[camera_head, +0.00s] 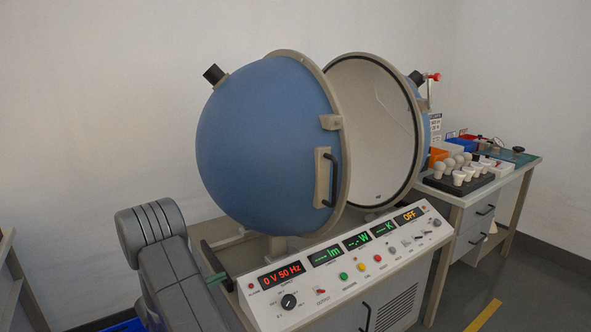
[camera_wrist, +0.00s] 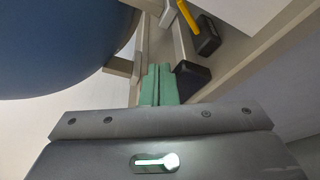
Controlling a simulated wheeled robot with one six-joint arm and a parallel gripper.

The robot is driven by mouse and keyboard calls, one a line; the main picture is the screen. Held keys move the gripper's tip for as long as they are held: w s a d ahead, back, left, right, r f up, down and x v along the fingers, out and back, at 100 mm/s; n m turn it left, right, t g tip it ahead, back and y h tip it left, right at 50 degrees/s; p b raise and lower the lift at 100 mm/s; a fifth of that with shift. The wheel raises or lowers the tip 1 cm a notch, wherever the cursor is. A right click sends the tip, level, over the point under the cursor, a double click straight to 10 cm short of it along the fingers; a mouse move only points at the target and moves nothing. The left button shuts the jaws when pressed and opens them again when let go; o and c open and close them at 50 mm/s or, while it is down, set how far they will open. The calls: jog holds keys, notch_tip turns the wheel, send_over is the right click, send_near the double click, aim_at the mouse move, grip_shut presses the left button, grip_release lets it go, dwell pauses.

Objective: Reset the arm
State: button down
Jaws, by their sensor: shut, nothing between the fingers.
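My gripper (camera_wrist: 158,84) shows its green fingers close together in the wrist view, shut with nothing between them. In the head view, my grey arm comes in at the lower left and the green fingertips (camera_head: 216,278) show beside the left end of the control panel (camera_head: 345,271). A dark bar (camera_head: 213,260) stands close to them there; I cannot tell whether they touch. The big blue sphere (camera_head: 262,145) stands open behind the panel, its two halves apart. Its blue shell also fills the upper left of the wrist view (camera_wrist: 55,40).
In the wrist view, a grey bar with a black end (camera_wrist: 191,78) lies right beside the fingers, and a yellow-handled tool (camera_wrist: 188,17) lies beyond. A bench (camera_head: 486,193) at the right carries a dark tray (camera_head: 440,184) with several white bulbs. The wall behind is bare.

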jog(key=v, duration=0.3)
jog(key=shift+s, duration=0.15)
dwell(0.3)
